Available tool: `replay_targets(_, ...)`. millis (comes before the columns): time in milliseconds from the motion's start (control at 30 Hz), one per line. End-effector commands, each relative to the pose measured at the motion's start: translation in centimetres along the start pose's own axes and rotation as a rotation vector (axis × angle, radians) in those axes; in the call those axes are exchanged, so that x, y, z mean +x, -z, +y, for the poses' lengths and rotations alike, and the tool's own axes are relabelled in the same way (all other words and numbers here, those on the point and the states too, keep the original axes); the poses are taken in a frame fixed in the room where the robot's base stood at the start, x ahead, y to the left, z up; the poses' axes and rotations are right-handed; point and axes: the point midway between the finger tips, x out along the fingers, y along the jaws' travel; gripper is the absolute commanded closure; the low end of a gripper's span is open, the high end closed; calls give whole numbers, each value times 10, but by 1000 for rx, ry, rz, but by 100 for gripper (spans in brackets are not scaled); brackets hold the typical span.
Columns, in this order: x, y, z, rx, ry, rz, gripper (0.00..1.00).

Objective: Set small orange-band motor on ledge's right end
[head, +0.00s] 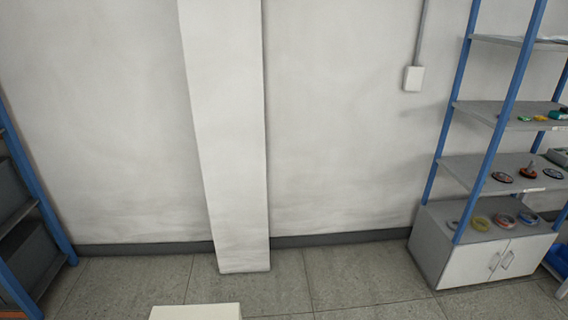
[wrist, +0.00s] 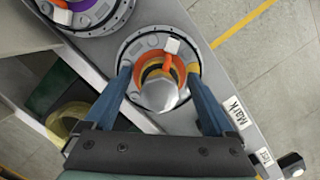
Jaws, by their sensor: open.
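In the wrist view a round grey motor (wrist: 132,50) with an orange band, a yellow inner ring, a pale conical hub and a white connector sits on a grey shelf surface (wrist: 226,92). My gripper (wrist: 158,78) is open, with its blue fingers on either side of this motor's middle. I cannot tell whether the fingers touch it. Its lower part is partly hidden by the fingers and the hub. A second motor with a purple band (wrist: 88,16) sits at the upper left. I cannot tell which surface is the ledge. My gripper is outside the head view.
A label reading "Mark" (wrist: 236,112) is on the shelf's edge. A yellow coil (wrist: 66,122) lies below at left. In the head view, a blue-posted rack (head: 484,160) holds several disc-like parts at right. A white pillar (head: 228,140) stands mid-wall; the floor (head: 350,280) between is mostly clear.

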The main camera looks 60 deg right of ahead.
Motion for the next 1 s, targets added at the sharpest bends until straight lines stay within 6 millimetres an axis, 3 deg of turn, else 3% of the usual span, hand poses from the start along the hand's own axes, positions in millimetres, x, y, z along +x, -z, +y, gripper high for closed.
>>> replay_targets(167, -15, 0, 0, 0, -2, -1, 11)
replay_targets(700, -109, -1, 1, -1, -3, -1, 11)
replay_targets(1000, -122, 0, 0, 0, 0, 0, 11)
